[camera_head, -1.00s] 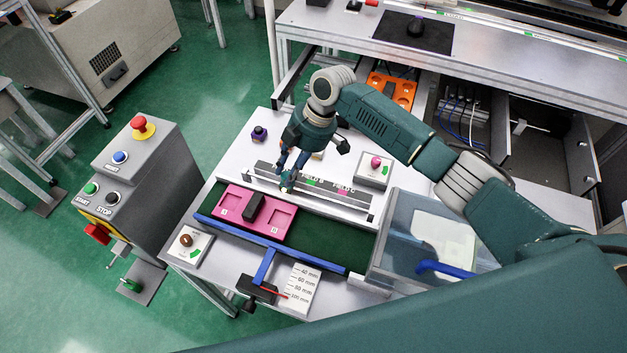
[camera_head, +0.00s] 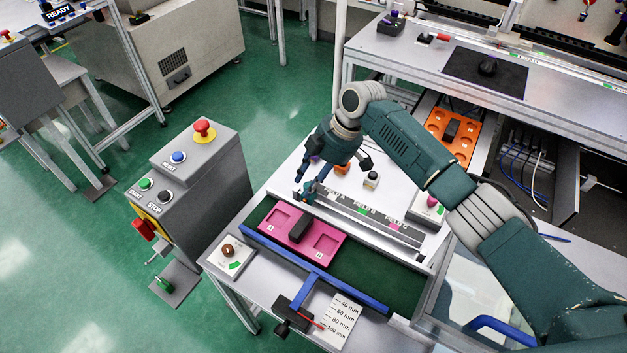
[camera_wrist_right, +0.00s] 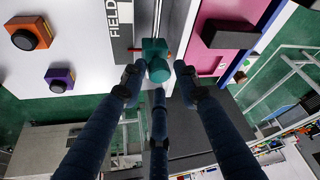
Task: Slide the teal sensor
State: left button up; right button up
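The teal sensor (camera_wrist_right: 157,62) is a small rounded block on a grey rail (camera_head: 372,222) with labelled fields. In the head view the sensor (camera_head: 309,191) is near the rail's left end, partly hidden by my fingers. My right gripper (camera_head: 312,181) comes down over it. In the right wrist view its fingertips (camera_wrist_right: 158,80) sit around the sensor, with small gaps visible at the sides, so it looks open. I cannot tell whether the third finger touches it. My left gripper is out of view.
A pink tray (camera_head: 325,244) holding a black block lies in front of the rail. Blue bars (camera_head: 350,284) edge the green bed. A brown-knobbed box (camera_head: 229,251) is front left; a pink-knobbed box (camera_head: 431,205) is right. Orange and purple blocks stand behind.

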jog(key=shift+o, duration=0.4)
jog(key=shift+a, duration=0.3)
jog(key=shift+d+r, duration=0.3)
jog(key=v, duration=1.1)
jog(key=shift+a+r, duration=0.2)
